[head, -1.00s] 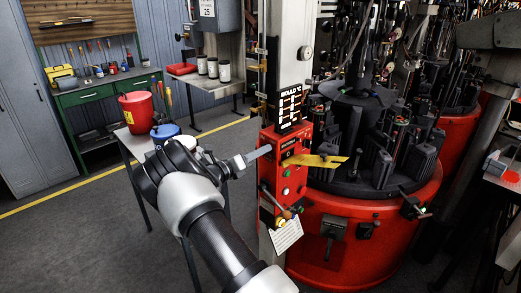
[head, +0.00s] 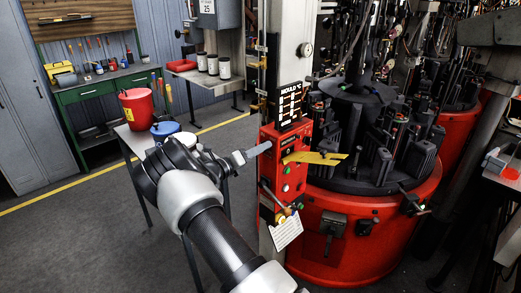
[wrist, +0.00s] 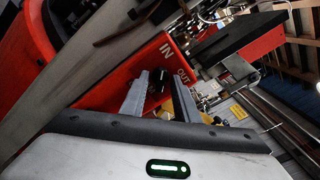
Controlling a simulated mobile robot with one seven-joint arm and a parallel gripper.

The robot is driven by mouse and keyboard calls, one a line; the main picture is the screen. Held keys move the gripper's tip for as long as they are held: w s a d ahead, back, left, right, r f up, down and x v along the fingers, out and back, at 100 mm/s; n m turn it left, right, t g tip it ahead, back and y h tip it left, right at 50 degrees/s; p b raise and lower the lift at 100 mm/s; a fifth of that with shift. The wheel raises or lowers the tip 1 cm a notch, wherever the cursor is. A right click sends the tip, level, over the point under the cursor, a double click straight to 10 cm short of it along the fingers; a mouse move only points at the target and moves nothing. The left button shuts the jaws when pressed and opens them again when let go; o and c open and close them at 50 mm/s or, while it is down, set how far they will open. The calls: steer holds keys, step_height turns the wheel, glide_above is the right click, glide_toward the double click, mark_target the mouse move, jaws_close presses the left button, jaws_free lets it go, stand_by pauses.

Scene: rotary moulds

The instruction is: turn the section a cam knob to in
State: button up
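The red control box (head: 284,172) stands on the pale column at the left of the red round mould machine. In the wrist view its red face (wrist: 112,88) carries the white words IN and OUT. A black knob (wrist: 157,82) with a pale mark shows below these words, between my fingers. My gripper (wrist: 159,98) is open, with one finger on each side of the knob; I cannot tell whether they touch it. In the head view my gripper (head: 256,152) reaches the left side of the box, and I cannot make out the knob there.
A yellow plate (head: 318,158) sticks out right of the box. A table with a red bucket (head: 138,108) stands at the left. Grey floor is open farther left.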

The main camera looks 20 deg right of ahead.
steer(key=b+v, duration=0.2)
steer(key=v, duration=1.5)
steer(key=shift+a, duration=0.15)
steer(key=shift+s, duration=0.1)
steer(key=s+d+r+m+g+y, duration=0.3)
steer(key=s+r+m+y, duration=0.1)
steer(key=s+m, duration=0.45)
steer(key=s+d+r+m+g+y, duration=0.3)
steer(key=s+r+m+y, duration=0.15)
steer(key=s+m, duration=0.35)
steer(key=s+a+r+m+t+y, duration=0.2)
steer(key=s+a+r+m+y, duration=0.1)
steer(key=s+m, duration=0.4)
steer(key=s+a+r+m+t+y, duration=0.3)
steer(key=s+a+r+m+y, duration=0.1)
steer(key=s, duration=0.8)
steer(key=shift+s+a+m+y+p, duration=0.4)
steer(key=shift+a+m+y, duration=0.35)
steer(key=shift+a+m, duration=0.8)
